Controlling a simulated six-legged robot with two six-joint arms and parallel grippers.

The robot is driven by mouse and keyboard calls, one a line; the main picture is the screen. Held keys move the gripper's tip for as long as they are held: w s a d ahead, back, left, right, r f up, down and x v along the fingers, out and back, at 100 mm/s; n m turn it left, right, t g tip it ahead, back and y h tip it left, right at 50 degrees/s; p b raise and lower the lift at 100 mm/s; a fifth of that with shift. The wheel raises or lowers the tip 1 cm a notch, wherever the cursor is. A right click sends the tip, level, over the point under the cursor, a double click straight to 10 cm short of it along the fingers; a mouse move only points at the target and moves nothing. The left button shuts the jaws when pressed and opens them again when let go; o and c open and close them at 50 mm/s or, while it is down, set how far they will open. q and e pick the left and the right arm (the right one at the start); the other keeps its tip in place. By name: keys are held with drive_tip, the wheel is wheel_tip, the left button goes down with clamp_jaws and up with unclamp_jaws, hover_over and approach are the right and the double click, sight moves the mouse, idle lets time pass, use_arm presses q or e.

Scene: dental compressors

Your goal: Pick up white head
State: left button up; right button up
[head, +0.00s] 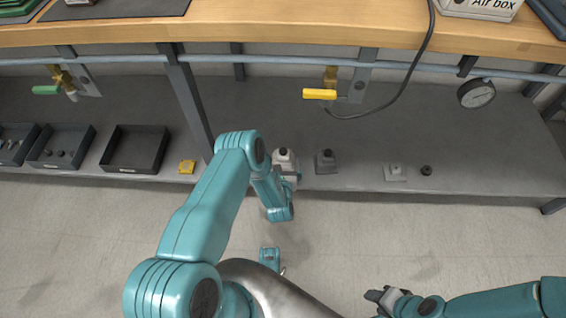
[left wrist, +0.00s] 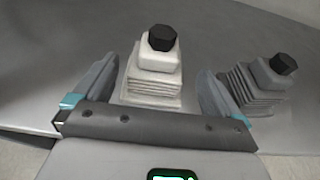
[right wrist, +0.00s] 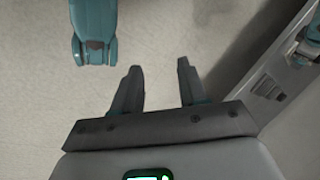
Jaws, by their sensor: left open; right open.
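The white head (left wrist: 153,84), a finned block with a black knob on top, stands upright on the lower grey shelf. In the left wrist view it is between the fingers of my left gripper (left wrist: 160,78), which is open, with one finger on each side. I cannot tell whether they touch it. In the head view the white head (head: 283,156) is partly hidden by my left gripper (head: 286,175). My right gripper (head: 377,297) is open and empty, low over the floor; it also shows in the right wrist view (right wrist: 158,80).
A dark grey finned head (head: 325,163) stands just right of the white head. Further right are a pale block (head: 395,172) and a small black knob (head: 427,170). A yellow piece (head: 187,167) and dark trays (head: 135,150) lie left. The wooden bench (head: 300,27) overhangs the shelf.

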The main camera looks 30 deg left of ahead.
use_arm(q)
drive_tip(key=shift+w+a+f, duration=0.2)
drive_tip(key=shift+w+a, duration=0.15)
drive_tip(key=shift+w, duration=0.2)
drive_tip(key=b+x, duration=0.2)
drive_tip(key=x, duration=0.2)
drive_tip(key=shift+s+a+r+b, duration=0.1)
drive_tip(key=shift+a+r+b, duration=0.05)
drive_tip(key=shift+b, duration=0.25)
drive_tip(key=shift+w+a, duration=0.25)
drive_tip(key=shift+w, duration=0.15)
drive_tip(key=shift+r, duration=0.1)
use_arm(e)
drive_tip(key=f, duration=0.2)
drive_tip(key=w+f, duration=0.1)
drive_tip(key=shift+w+d, duration=0.1)
drive_tip(key=shift+d, duration=0.2)
use_arm(q)
drive_tip(key=c, duration=1.5)
